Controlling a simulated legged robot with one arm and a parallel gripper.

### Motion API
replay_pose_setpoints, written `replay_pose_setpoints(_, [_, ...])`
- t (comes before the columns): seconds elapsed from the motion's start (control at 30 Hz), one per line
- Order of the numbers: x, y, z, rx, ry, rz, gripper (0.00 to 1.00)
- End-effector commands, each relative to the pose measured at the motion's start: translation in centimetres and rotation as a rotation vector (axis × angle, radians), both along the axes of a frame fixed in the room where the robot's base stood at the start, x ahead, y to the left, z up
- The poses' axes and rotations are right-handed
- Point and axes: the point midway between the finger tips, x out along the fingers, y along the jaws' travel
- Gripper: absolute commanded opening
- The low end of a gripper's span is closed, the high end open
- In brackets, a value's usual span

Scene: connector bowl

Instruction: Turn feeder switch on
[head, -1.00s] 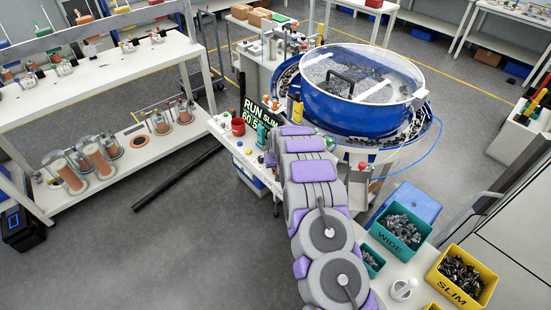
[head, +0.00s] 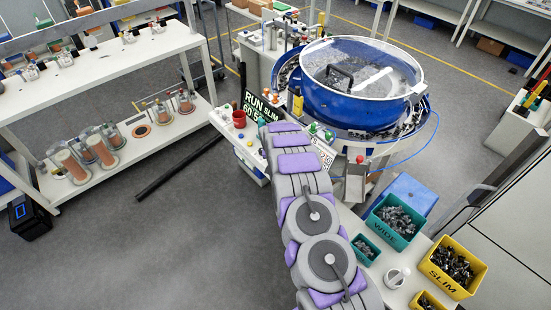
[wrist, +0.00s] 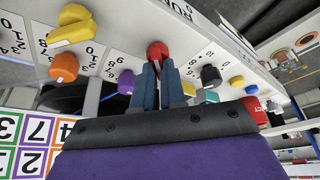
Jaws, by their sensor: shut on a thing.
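In the wrist view, a white control panel (wrist: 116,59) carries several coloured knobs with printed numbers and a RUN label. The blue fingers of my gripper (wrist: 158,66) are shut on a red knob (wrist: 157,48) at the panel's middle. The fingers partly cover this knob, and its exact setting is hidden. A purple knob (wrist: 126,81) is to its left and a black knob (wrist: 211,76) to its right. In the head view, the blue feeder bowl (head: 352,104) with a clear lid stands behind my arm, which hides my gripper there.
In the head view, a RUN SLIM display (head: 262,110) stands by the panel. A green WIDE bin (head: 396,220) and yellow SLIM bin (head: 452,267) are front right.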

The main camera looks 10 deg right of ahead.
Motion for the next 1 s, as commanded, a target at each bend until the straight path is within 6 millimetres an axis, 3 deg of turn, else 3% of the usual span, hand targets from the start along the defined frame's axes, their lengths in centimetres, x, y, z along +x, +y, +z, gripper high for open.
replay_pose_setpoints(0.07, [-0.2, 0.1, -0.2, 0.001, 0.006, -0.001, 0.0])
replay_pose_setpoints(0.1, [-0.2, 0.1, -0.2, 0.001, 0.006, -0.001, 0.12])
replay_pose_setpoints(0.37, [-0.2, 0.0, -0.3, 0.0, 0.006, -0.002, 0.36])
replay_pose_setpoints(0.8, [-0.2, -0.2, -0.1, 0.002, 0.004, -0.001, 0.36])
replay_pose_setpoints(1.0, [-0.4, 0.1, 1.1, 0.001, 0.0, -0.001, 0.36])
